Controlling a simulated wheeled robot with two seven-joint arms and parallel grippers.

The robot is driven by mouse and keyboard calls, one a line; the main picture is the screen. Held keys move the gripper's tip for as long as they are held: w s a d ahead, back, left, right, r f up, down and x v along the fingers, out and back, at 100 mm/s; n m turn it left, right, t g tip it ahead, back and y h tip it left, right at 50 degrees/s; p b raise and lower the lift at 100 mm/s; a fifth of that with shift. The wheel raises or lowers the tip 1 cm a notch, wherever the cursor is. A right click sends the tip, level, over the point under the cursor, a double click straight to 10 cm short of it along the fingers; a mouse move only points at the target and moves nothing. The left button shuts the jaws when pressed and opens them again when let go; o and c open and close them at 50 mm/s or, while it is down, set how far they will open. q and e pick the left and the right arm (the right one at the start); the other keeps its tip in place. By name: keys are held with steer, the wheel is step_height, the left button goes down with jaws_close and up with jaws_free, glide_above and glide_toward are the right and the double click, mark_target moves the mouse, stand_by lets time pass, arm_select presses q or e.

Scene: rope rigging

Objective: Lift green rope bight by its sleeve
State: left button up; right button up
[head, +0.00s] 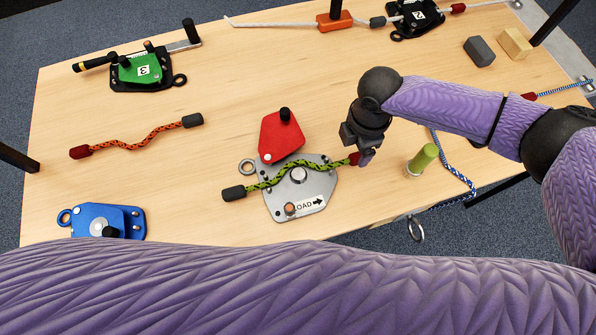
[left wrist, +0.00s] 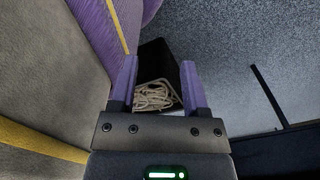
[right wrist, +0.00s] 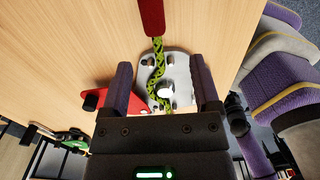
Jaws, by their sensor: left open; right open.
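The green rope (head: 320,166) with black flecks lies in a wavy curve across a silver plate (head: 318,190) marked LOAD, passing beside its round post. Its dark sleeve (head: 233,194) is at the left end. Its red sleeve (head: 354,159) is at the right end, partly hidden by my right gripper (head: 364,156). In the right wrist view, the right gripper is open, with the rope (right wrist: 157,60) seen between its fingers and the red sleeve (right wrist: 151,17) beyond the fingertips. My left gripper (left wrist: 158,82) is open and empty, away from the rope.
A red side plate (head: 280,136) is swung out behind the silver plate. An orange rope (head: 135,141), a blue device (head: 97,220) and a green device (head: 145,70) lie left. A green-topped cylinder (head: 423,160) stands right of the gripper. A rope-filled dark box (left wrist: 155,97) shows below my left gripper.

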mark_target(356, 157)
steer(key=f, duration=0.1)
steer(key=f+b, duration=0.1)
steer(key=f, duration=0.1)
steer(key=f+b, duration=0.1)
steer(key=shift+w+d+f, duration=0.3)
steer(key=shift+w+d, duration=0.05)
steer(key=shift+d, duration=0.05)
steer(key=shift+f+b, duration=0.45)
steer(key=shift+f, duration=0.5)
steer(key=shift+r, duration=0.1)
steer(key=c, duration=1.1)
arm_select(q)
steer(key=a+f, duration=0.1)
steer(key=s+a+f, duration=0.1)
steer(key=f, duration=0.1)
steer(key=shift+s+f, duration=0.1)
steer(key=shift+f, duration=0.05)
arm_select(e)
jaws_close()
